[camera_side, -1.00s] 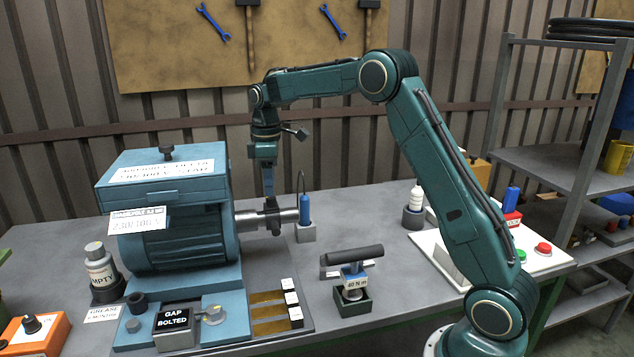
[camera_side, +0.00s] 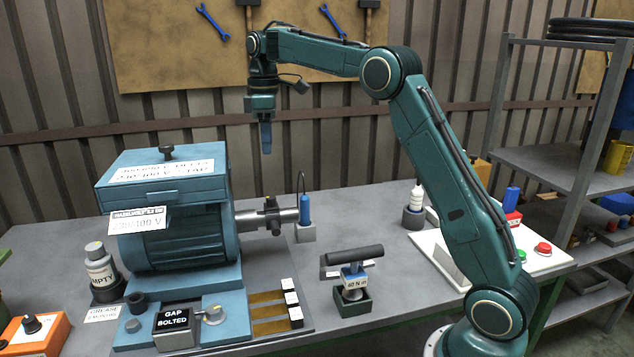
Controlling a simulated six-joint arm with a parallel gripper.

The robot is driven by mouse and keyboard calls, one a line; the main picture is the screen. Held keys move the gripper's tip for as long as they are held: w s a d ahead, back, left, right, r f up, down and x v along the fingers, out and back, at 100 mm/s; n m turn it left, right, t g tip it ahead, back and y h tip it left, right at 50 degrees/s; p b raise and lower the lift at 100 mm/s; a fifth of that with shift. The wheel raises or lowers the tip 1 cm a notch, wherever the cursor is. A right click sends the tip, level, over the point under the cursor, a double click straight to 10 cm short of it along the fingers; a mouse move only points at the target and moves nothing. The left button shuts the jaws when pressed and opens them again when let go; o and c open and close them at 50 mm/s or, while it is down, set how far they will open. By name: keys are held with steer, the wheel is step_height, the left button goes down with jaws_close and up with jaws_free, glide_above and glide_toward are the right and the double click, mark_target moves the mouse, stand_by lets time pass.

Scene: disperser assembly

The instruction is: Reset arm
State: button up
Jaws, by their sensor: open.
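My gripper (camera_side: 265,140) points straight down in the air, well above the motor's shaft and apart from everything. Its jaws are seen nearly edge-on, are open, and hold nothing. The teal motor (camera_side: 175,240) stands at the left of the bench. Its grey shaft (camera_side: 288,214) sticks out to the right and bears a dark collar-like part (camera_side: 272,215). No part of the shaft is hidden by my gripper.
A blue tool (camera_side: 305,208) stands in a grey holder right of the shaft. A 40 N m tool (camera_side: 352,275) stands in a green holder in front. A white button panel (camera_side: 530,262) lies at the right. The air around my gripper is clear.

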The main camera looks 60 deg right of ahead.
steer(key=s+a+r+m+t, duration=0.1)
steer(key=s+a+r+m, duration=0.15)
steer(key=s+a, duration=0.4)
steer(key=s+a+r+m+t, duration=0.1)
steer(key=s+a+r+t, duration=0.15)
steer(key=s, duration=0.75)
steer(key=s+a+f+m+t, duration=0.1)
steer(key=s+f, duration=0.3)
steer(key=s, duration=0.4)
steer(key=s+a+f+m+t, duration=0.1)
steer(key=s+a+f+m, duration=0.1)
steer(key=s+f, duration=0.3)
steer(key=s+a, duration=0.1)
steer(key=s, duration=0.3)
steer(key=shift+s+a, duration=0.25)
steer(key=shift+a, duration=0.15)
